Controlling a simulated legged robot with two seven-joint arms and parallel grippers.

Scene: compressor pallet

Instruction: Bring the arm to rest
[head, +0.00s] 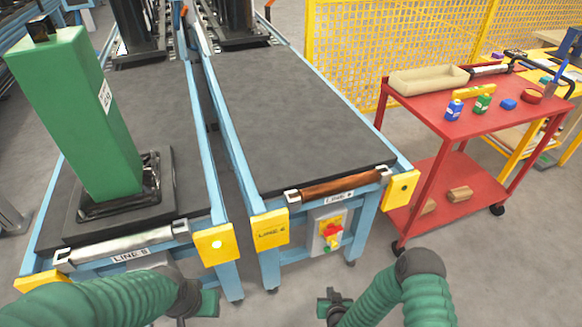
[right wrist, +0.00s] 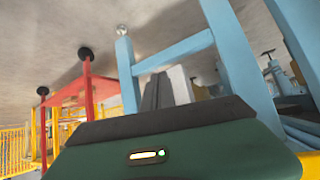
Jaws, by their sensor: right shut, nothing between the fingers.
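My right arm, in a green ribbed sleeve, comes up from the bottom of the head view and bends back down. Its small dark gripper (head: 333,299) is shut and empty, low in front of the LINE A conveyor table (head: 290,90) and apart from it. My left arm enters at the bottom left. Its gripper (head: 207,302) shows only partly in front of the LINE B table (head: 190,175), and its jaws cannot be made out. The right wrist view shows a dark green housing with a small light, probably mine, and no fingertips.
A tall green block (head: 75,110) stands on a black base on the LINE B table. A switch box (head: 330,232) hangs at the LINE A front. A red cart (head: 455,110) with a tray (head: 428,80) and small items stands at right. Floor is clear between LINE A and cart front.

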